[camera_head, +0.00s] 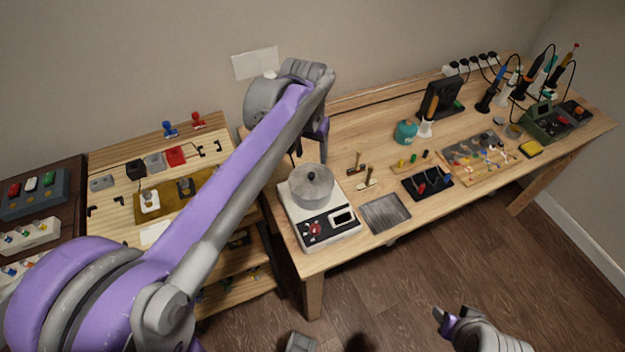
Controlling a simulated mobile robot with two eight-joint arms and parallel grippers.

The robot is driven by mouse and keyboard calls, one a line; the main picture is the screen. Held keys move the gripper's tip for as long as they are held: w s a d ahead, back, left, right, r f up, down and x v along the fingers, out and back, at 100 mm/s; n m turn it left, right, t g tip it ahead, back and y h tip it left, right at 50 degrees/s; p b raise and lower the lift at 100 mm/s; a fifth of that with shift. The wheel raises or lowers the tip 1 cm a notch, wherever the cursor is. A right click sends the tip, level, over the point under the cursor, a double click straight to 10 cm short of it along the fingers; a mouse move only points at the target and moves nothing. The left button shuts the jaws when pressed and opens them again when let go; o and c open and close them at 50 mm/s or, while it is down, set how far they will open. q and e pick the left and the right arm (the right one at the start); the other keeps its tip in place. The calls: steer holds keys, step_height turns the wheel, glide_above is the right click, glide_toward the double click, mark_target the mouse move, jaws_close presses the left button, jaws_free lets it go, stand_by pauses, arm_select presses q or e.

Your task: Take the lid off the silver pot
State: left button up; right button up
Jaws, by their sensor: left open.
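The silver pot (312,194) stands upright on a white hot plate (335,232) with a red knob and a dark display, near the left front of the long workbench. Its round lid (311,177) appears to sit on top, with a small knob at its middle. My left gripper (311,152) is above and just behind the lid, open and pointing down, with nothing seen between its fingers. It appears apart from the lid.
A grey metal tray (385,214) lies right of the hot plate, with small hammers (367,180) behind it. A lower wooden bench (112,217) with parts is at left.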

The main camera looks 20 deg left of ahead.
mark_target(311, 174)
arm_select(q)
step_height(311, 174, down, 3)
steer(key=shift+a, duration=0.15)
steer(key=f, duration=0.5)
steer(key=shift+w+f, duration=0.1)
steer(key=shift+w, duration=0.2)
jaws_close()
